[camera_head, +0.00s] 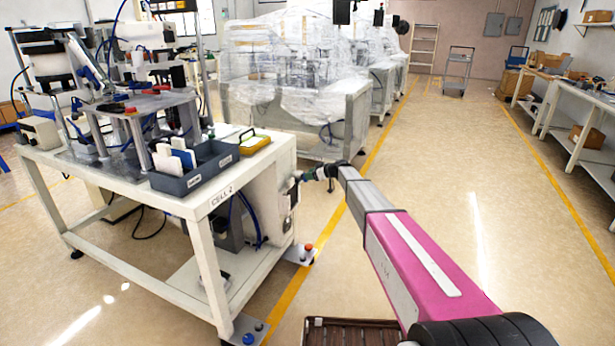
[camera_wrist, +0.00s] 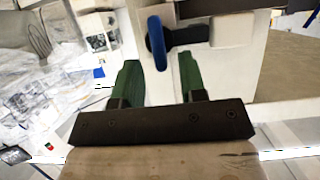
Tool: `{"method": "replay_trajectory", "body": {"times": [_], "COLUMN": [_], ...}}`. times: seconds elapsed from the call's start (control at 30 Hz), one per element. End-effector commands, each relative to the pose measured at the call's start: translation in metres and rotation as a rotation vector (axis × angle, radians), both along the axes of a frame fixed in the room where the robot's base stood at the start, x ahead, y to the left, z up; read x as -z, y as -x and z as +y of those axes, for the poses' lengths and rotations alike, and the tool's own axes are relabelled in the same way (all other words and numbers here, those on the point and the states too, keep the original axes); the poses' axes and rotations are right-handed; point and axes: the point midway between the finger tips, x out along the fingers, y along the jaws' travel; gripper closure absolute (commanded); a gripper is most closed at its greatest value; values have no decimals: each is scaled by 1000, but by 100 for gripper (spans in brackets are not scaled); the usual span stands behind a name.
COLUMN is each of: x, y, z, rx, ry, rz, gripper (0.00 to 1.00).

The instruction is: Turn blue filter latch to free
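The blue filter latch (camera_wrist: 157,48) shows in the wrist view as an upright blue handle joined to a dark horizontal filter part (camera_wrist: 190,36) in front of a pale panel. My gripper (camera_wrist: 159,72) is open, its two green fingers apart. In the picture, the latch's lower end appears between the fingertips, with a gap on each side. I cannot tell the depth between them. In the head view, my gripper (camera_head: 304,176) is at the right side of the white cabinet (camera_head: 270,200) under the CELL 2 bench. The latch is too small to make out there.
The bench (camera_head: 160,205) carries a grey bin (camera_head: 195,180) and a yellow tray (camera_head: 254,146) above the cabinet. Plastic-wrapped machines (camera_head: 290,70) stand behind. Open floor (camera_head: 480,170) lies to the right, with side tables (camera_head: 570,100) beyond it.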

Motion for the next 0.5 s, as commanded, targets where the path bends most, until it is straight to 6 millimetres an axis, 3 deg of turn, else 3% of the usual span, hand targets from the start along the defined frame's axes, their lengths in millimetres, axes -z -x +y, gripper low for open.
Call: {"method": "replay_trajectory", "body": {"times": [0.13,0.43,0.47,0.5], "x": [6,7,7,7], "y": [-6,-6,-6,-6], "z": [15,17,17,17], "rx": [-1,0,0,0], "ry": [0,0,0,0], "rz": [0,0,0,0], "gripper": [62,62,68,81]}}
